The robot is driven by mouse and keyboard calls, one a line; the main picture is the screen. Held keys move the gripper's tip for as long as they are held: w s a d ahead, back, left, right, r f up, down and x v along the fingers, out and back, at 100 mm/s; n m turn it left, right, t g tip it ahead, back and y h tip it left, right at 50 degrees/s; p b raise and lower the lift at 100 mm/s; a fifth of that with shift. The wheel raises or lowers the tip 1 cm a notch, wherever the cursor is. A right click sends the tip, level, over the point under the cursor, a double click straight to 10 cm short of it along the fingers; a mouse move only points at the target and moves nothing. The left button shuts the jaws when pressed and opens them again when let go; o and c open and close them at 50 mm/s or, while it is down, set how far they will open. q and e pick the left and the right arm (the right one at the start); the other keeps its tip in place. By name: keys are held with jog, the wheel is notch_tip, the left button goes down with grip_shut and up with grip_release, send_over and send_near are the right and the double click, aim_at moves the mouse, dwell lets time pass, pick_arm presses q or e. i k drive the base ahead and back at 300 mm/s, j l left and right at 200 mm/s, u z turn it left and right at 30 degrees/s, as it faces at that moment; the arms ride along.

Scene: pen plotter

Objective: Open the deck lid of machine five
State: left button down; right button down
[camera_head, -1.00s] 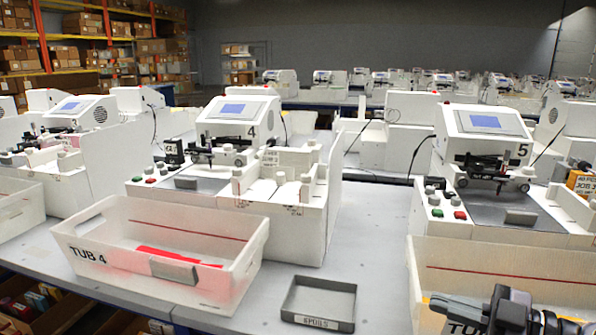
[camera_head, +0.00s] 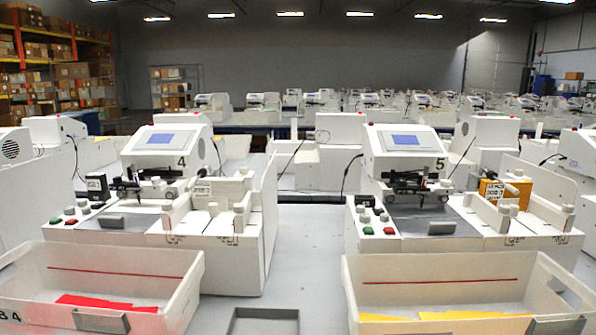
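Machine five (camera_head: 407,153) stands right of centre, white, with a blue screen and the number 5 on its head. Its dark grey deck lid (camera_head: 412,221) lies flat in front of the head, with a grey handle (camera_head: 441,228) near its front edge. The lid looks shut. Green and red buttons (camera_head: 377,230) sit to the left of the lid. Neither of my grippers shows in the view now.
A white tub (camera_head: 440,291) with yellow sheets stands in front of machine five. Machine four (camera_head: 168,146) and its tub (camera_head: 100,275) with red sheets are at left. A grey tray (camera_head: 262,322) lies between the tubs. An orange box (camera_head: 503,193) stands right of the lid.

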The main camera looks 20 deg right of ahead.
aim_at(449, 228)
jog(key=z, duration=1.3)
jog(key=l, duration=0.25)
jog(key=i+l+u, duration=0.1)
jog(key=l, duration=0.2)
